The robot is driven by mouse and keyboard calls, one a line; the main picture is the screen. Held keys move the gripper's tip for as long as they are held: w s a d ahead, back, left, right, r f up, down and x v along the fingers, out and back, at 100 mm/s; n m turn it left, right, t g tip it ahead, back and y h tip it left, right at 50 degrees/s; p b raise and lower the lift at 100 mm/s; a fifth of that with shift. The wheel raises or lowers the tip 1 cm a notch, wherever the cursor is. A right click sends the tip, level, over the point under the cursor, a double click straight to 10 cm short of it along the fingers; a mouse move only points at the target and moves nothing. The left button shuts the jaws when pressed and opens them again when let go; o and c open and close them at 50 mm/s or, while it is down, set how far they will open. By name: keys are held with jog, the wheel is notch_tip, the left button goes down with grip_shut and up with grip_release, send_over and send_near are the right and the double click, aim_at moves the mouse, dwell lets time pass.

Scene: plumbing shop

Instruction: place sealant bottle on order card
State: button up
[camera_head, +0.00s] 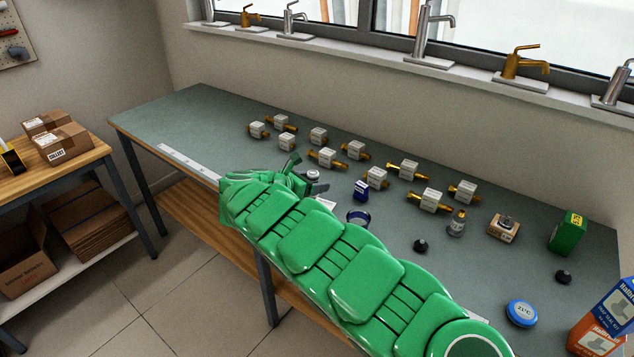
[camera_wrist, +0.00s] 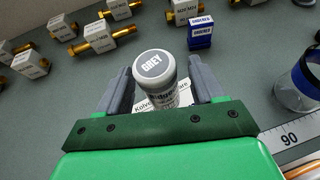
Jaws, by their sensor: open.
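The fingers are open. A white printed order card (camera_wrist: 184,101) shows around the bottle's lower part; the bottle's base is hidden, so I cannot tell exactly how it sits on the card. In the head view the bottle's cap (camera_head: 312,174) shows by my gripper (camera_head: 304,184), and part of the card (camera_head: 326,202) shows beside my green arm.
On the workbench (camera_head: 185,115), several white-tagged brass fittings (camera_head: 327,157) stand behind the gripper. A blue box (camera_head: 361,190) and a blue-banded ring or jar (camera_head: 358,218) are close by on the right. A ruler strip (camera_head: 188,161) lies along the front edge.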

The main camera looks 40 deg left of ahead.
jog(key=v, duration=1)
